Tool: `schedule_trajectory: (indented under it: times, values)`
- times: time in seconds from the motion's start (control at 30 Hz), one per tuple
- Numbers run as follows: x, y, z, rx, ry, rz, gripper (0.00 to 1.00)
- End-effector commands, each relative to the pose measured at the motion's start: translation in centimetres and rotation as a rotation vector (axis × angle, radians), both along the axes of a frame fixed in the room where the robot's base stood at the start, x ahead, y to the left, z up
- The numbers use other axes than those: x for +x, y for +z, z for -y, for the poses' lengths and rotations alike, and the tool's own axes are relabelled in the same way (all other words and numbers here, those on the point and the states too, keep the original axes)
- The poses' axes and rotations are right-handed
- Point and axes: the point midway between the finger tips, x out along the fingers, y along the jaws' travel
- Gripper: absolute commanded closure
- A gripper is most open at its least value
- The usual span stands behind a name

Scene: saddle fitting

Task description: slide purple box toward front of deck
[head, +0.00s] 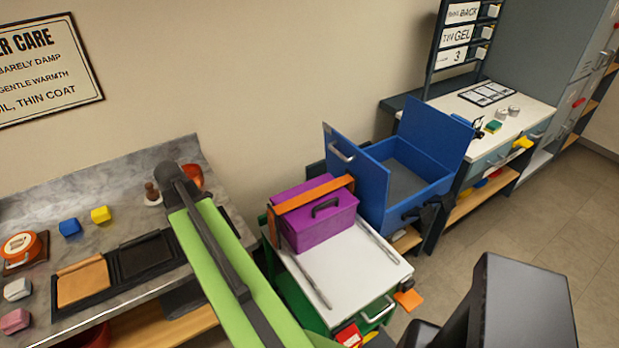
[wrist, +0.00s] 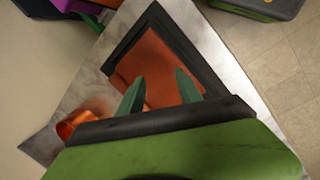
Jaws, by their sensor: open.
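The purple box (head: 318,228), with a dark handle on top, sits upright at the back of the white deck (head: 352,277) on a green cabinet. My gripper (wrist: 158,88) is open and empty in the wrist view, over a dark-framed tray with an orange-red panel (wrist: 155,70) on the grey counter. It is away from the box, to its left. My arm hides part of the counter in the head view, and the fingertips cannot be made out there.
Thin metal rails (head: 378,243) flank the bare front of the deck. A blue open-topped bin (head: 437,185) with raised panels stands close right of the box. The grey counter (head: 110,213) at left holds small blocks and trays. Clear floor lies at right.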

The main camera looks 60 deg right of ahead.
Motion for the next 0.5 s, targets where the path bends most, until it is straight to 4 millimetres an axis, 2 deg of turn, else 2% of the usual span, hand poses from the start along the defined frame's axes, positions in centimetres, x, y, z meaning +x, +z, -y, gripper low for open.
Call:
schedule_trajectory:
  times: [0.03,0.1,0.17,0.2,0.33,0.4,0.5]
  values:
    - [-1.8,0.7,4.4,-0.021,0.037,-0.026,0.58]
    - [-4.7,1.2,9.6,-0.048,0.115,-0.072,0.58]
    - [-7.6,1.7,13.8,-0.067,0.18,-0.115,0.58]
    - [-9.7,2.0,16.4,-0.077,0.223,-0.147,0.58]
    - [-16.4,2.9,23.3,-0.09,0.348,-0.243,0.58]
    - [-19.5,3.3,25.8,-0.09,0.4,-0.287,0.58]
    - [-22.7,3.6,28.0,-0.085,0.455,-0.331,0.58]
